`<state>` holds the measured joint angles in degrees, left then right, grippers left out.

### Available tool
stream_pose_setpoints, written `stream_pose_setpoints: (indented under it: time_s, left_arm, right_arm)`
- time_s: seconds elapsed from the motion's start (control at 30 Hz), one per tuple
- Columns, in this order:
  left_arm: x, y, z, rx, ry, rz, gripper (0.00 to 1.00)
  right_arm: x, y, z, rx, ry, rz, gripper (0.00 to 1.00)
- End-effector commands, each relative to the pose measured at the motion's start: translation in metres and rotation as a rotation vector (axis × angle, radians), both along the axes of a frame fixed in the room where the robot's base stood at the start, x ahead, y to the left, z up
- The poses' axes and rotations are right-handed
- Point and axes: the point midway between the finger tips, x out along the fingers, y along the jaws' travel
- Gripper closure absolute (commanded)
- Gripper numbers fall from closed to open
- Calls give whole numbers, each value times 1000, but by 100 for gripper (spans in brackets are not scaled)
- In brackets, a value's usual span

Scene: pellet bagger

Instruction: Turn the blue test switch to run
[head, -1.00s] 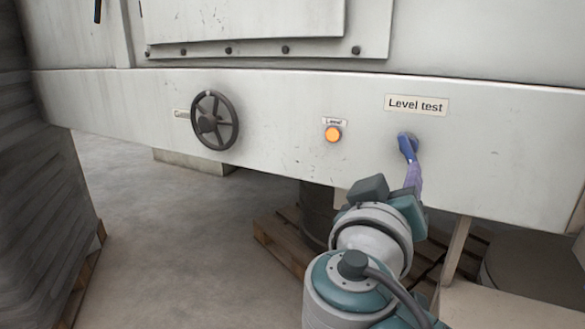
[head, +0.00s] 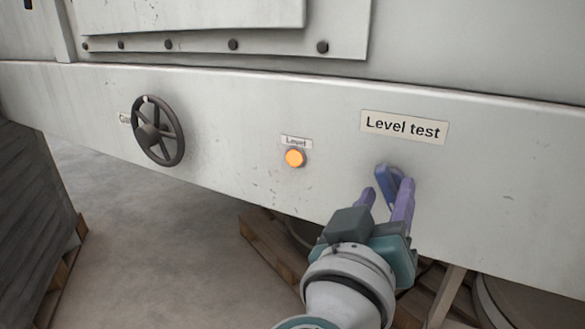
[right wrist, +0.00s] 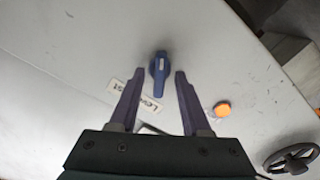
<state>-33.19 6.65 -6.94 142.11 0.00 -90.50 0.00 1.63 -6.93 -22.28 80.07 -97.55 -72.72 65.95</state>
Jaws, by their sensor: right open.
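The blue test switch (head: 388,184) is a blue lever knob on the pale machine panel, below the "Level test" label (head: 403,127). In the head view its handle slants, with its upper end to the left. In the right wrist view the blue switch (right wrist: 160,69) lies just beyond the fingertips, centred between them. My right gripper (head: 386,188) is open, with its purple fingers pointing at the panel. In the right wrist view the right gripper (right wrist: 160,74) has nothing between its fingers, and contact with the switch cannot be made out. My left gripper is out of view.
An orange lamp (head: 295,158) labelled "Level" sits left of the switch. A dark handwheel (head: 158,131) sticks out farther left. Wooden pallets (head: 268,252) stand under the machine. The panel around the switch is clear.

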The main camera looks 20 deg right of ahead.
Motion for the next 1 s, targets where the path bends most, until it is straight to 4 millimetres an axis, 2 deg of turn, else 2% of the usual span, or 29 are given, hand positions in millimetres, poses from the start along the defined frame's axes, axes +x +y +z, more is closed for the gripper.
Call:
stream_pose_setpoints:
  time_s: [0.17, 0.6, 1.0]
  left_arm:
    - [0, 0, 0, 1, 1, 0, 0]
    - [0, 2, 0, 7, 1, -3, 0]
    - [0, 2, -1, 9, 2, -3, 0]
  right_arm:
    - [0, 0, 0, 0, 0, 0, 52]
    - [0, 0, 0, 0, 0, 0, 100]
    - [0, 0, 0, 0, 1, 1, 100]
